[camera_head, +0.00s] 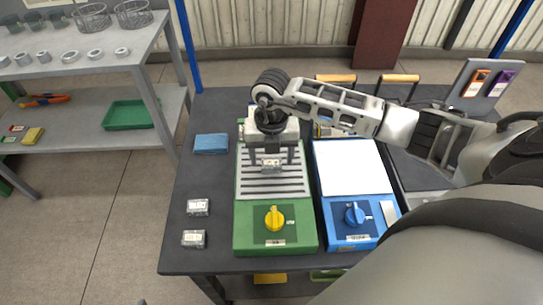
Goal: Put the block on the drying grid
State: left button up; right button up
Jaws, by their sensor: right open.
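My right gripper (270,156) comes in from the right and points down over the green unit (243,222). Its two fingers are apart, one on each side of a small whitish block (271,164). The block appears to rest on the dark slatted grid (273,186) on top of the green unit; any slight gap beneath it cannot be told. The gripper body hides the far part of the grid. Two similar small blocks lie on the dark table to the left, one farther back (197,207) and one nearer (193,239). My left gripper is not in view.
A blue unit (352,172) with a white top stands right of the green one. A blue pad (211,143) lies on the table (205,178) at left. Wooden handles (398,78) stand behind my right arm. A grey shelf (80,47) stands far left.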

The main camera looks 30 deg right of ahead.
aim_at(271, 162)
notch_tip(271, 162, up, 12)
jog(key=shift+f+b, duration=0.25)
jog(key=shift+b, duration=0.05)
dwell(0.4)
